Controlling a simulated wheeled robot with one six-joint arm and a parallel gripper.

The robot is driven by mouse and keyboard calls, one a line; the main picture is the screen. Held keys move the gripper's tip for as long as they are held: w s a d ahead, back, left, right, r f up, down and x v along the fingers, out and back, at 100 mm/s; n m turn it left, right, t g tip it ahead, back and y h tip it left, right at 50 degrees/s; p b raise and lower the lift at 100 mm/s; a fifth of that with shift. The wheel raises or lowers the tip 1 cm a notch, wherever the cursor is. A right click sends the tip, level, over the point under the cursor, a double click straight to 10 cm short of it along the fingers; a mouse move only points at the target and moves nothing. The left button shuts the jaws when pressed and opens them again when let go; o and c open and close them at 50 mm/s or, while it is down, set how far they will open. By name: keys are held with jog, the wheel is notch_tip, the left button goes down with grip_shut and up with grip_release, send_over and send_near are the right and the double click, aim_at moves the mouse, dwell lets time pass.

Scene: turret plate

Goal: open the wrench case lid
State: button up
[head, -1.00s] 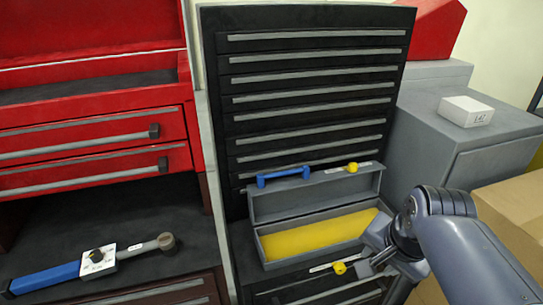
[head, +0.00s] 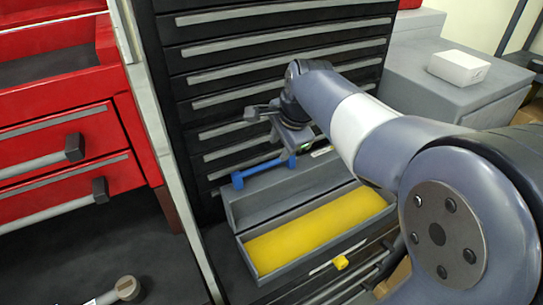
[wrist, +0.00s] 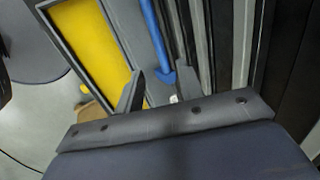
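The wrench case (head: 262,258) sits on the black cabinet with its grey lid (head: 228,208) swung up and back, so the yellow lining (head: 310,228) is exposed. A blue handle (head: 265,172) is on the lid's upper edge, and a yellow latch piece (head: 341,262) shows at the case front. My gripper (head: 268,112) is above and behind the lid near the handle, in front of the drawers. In the wrist view my gripper (wrist: 161,76) has its fingers apart, with the blue handle (wrist: 158,45) appearing between them. Contact cannot be told.
The black drawer cabinet (head: 215,60) rises close behind the lid. A red tool chest (head: 60,130) stands left. A grey cabinet (head: 430,90) with a white box (head: 459,67) is at right. A wrench head (head: 127,288) shows at bottom left.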

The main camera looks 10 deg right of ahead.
aim_at(273, 162)
jog(key=x, duration=0.7)
jog(key=shift+w+f, duration=0.1)
jog(key=shift+f, duration=0.15)
jog(key=shift+c, duration=0.4)
grip_shut()
